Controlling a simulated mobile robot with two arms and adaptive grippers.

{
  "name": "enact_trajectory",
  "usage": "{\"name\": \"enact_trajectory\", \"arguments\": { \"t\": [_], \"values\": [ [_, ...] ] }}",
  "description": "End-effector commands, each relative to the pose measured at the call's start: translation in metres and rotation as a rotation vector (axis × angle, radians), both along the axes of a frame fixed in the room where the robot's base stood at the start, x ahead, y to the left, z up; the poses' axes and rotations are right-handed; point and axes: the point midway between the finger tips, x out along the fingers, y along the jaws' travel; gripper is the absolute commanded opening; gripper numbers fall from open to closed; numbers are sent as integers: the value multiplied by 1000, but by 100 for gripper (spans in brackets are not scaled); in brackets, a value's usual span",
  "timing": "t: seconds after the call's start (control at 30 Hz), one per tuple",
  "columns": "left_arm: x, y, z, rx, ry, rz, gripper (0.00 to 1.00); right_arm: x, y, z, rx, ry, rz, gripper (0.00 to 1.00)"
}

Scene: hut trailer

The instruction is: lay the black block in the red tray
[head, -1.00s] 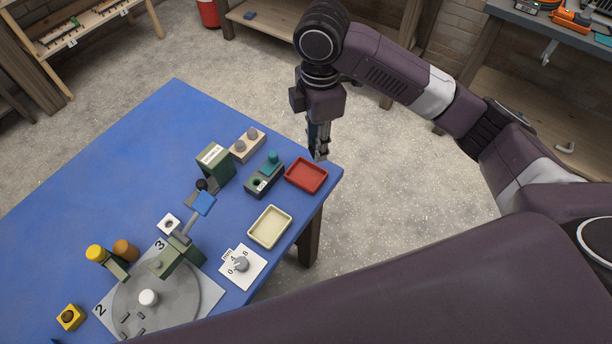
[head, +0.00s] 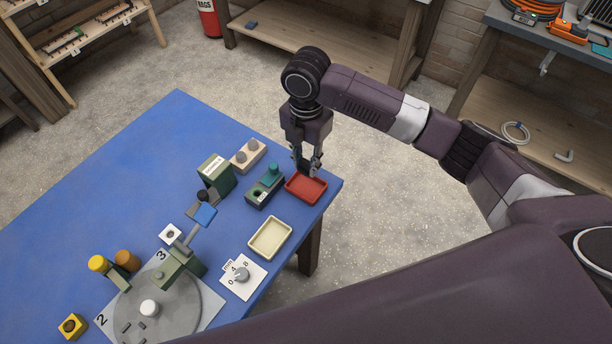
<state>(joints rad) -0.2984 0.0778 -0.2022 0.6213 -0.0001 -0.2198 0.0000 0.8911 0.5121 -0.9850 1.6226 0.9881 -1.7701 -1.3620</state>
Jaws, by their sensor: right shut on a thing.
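The red tray (head: 318,195) lies at the right corner of the blue table. My right gripper (head: 308,167) points down over the tray's far edge. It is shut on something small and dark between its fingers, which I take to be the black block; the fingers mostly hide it. I cannot tell whether it touches the tray floor. No other black block shows on the table. The visible tray floor is empty. My left gripper is out of view.
Left of the tray stand a green box with a teal knob (head: 271,175), a beige block with two grey knobs (head: 248,155) and a tall green box (head: 216,174). A cream tray (head: 270,238) lies nearer. A grey turntable (head: 180,310) is at the front. The table's far left is clear.

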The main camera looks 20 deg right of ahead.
Motion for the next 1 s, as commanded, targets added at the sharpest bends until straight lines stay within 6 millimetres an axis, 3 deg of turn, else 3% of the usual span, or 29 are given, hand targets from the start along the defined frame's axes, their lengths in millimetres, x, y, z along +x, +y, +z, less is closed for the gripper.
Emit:
{"name": "enact_trajectory", "arguments": {
  "t": [0.1, 0.27, 0.53, 0.97, 1.0],
  "values": [
    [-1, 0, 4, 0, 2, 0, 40, -1, 0, -21, 0, 2, -1, 0],
    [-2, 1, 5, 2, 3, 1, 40, 0, 0, -34, 0, 0, -1, 0],
    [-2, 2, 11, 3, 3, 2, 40, 0, 1, -70, 1, 1, -1, 0],
    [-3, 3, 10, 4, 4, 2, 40, 0, 0, -78, 0, -1, -1, 0],
    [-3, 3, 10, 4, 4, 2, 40, 0, 0, -77, 0, -1, 0, 28]
  ]
}}
